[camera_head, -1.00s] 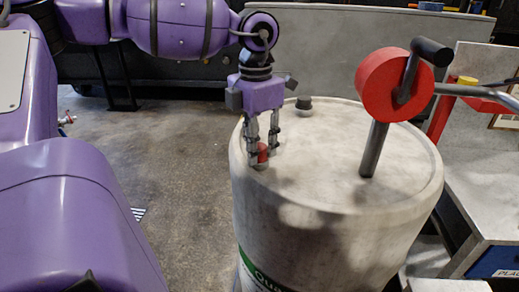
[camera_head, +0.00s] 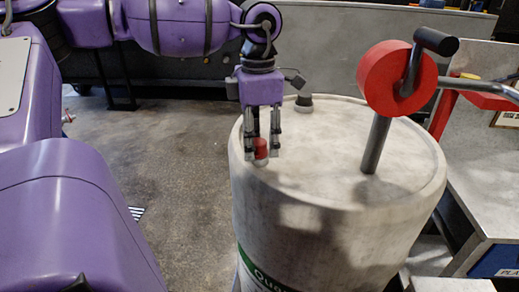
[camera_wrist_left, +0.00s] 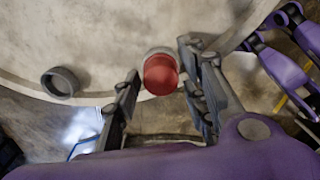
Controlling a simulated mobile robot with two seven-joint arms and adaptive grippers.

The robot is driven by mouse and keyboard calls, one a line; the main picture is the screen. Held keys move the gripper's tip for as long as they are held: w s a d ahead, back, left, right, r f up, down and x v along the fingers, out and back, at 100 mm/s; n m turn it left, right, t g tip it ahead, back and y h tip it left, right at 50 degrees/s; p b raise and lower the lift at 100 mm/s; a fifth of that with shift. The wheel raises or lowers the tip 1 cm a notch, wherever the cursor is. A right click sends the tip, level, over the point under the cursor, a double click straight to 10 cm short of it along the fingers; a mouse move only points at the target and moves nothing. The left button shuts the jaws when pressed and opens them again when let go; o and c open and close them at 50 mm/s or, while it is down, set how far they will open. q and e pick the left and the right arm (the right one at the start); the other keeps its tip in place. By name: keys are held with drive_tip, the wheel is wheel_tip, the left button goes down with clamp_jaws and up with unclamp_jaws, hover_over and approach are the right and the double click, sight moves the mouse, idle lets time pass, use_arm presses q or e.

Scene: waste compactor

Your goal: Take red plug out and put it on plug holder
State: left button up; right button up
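The red plug (camera_head: 261,148) stands near the front-left rim of the large grey drum's top (camera_head: 330,180). My left gripper (camera_head: 264,152) points down over it with its fingers apart, one on each side of the plug. In the left wrist view the red plug (camera_wrist_left: 161,74), on a pale base, lies at the tips of the open fingers (camera_wrist_left: 158,85). I cannot tell whether a finger touches it. A dark round fitting (camera_head: 304,103) sits at the drum's back rim. No plug holder can be told for certain. My right gripper is not seen.
A red wheel (camera_head: 388,80) with a grey crank handle stands on a post at the drum's right side. A grey worktop (camera_head: 485,150) lies to the right. A dark ring (camera_wrist_left: 61,82) shows in the left wrist view. Floor left of the drum is clear.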

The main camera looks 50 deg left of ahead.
use_arm(q)
drive_tip(key=m, duration=0.3)
drive_tip(key=shift+d+m, duration=0.1)
drive_tip(key=shift+m, duration=0.3)
drive_tip(key=m, duration=0.4)
drive_tip(key=shift+m, duration=0.3)
drive_tip(key=m, duration=0.7)
drive_tip(key=shift+m, duration=0.3)
drive_tip(key=shift+c, duration=0.3)
